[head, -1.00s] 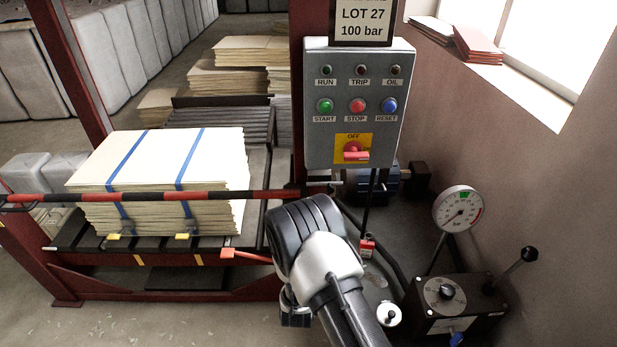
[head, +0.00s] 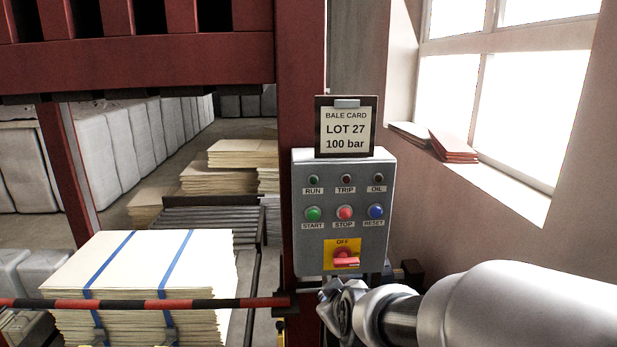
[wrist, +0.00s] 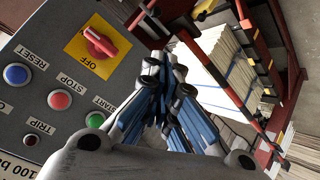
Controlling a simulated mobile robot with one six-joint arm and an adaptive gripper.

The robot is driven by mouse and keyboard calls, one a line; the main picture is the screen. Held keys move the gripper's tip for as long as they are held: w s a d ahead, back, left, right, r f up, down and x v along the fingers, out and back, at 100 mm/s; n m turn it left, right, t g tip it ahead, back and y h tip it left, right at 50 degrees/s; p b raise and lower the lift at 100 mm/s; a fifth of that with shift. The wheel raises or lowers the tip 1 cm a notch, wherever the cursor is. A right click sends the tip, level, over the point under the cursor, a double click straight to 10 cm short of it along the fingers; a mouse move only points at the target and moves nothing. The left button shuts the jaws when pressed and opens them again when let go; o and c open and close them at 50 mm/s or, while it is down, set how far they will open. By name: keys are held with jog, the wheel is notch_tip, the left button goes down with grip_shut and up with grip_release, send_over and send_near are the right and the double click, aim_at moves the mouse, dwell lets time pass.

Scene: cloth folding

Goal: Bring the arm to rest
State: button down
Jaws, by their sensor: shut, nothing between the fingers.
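My gripper (head: 338,305) is just below the grey control box (head: 300,240) in the head view, partly seen end-on, with my arm coming in from the right. In the wrist view its fingers (wrist: 168,65) are drawn together and empty, beside the box face. The box has a red rotary switch (head: 346,259) on a yellow plate marked OFF; the switch also shows in the wrist view (wrist: 100,42). Whether the gripper touches the box cannot be told.
A strapped stack of pale sheets (head: 140,262) stands at left behind a red-and-black bar (head: 130,303). A bale card (head: 345,130) reading LOT 27, 100 bar tops the box. A red post (head: 300,60) stands behind it. A window sill (head: 500,190) is at right.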

jog(key=s+d+r+m+g+h, duration=0.1)
jog(key=s+d+m, duration=0.3)
jog(key=s, duration=1)
jog(key=s+d+r+m+g, duration=0.1)
jog(key=s+d+m+g, duration=0.3)
jog(key=s, duration=1.1)
jog(key=shift+s+d+h, duration=0.15)
jog(key=shift+d+h, duration=0.25)
jog(key=shift+d, duration=0.3)
